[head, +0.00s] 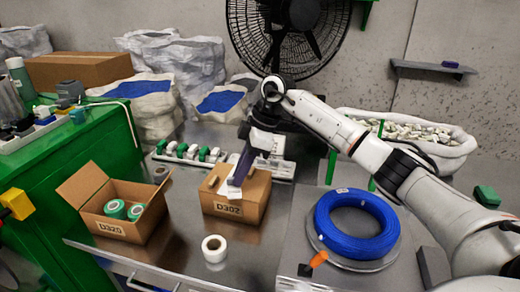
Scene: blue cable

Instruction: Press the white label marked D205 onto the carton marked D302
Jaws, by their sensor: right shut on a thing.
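The closed brown carton marked D302 (252,209) stands on the metal table in the middle of the head view. My right gripper (238,182) points down over the carton's top, its dark fingers shut on a small white label (232,194). The label is at the carton's top near the front edge; I cannot tell whether it touches the cardboard. Its marking is too small to read. The gripper and arm hide part of the carton's top. My left gripper is not in view.
An open carton marked D320 (101,227) with green rolls stands to the left. A white roll (214,248) lies in front. A blue cable coil (357,226) lies at right. A row of green and white parts (190,153) is behind. A green cabinet (60,185) borders the left.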

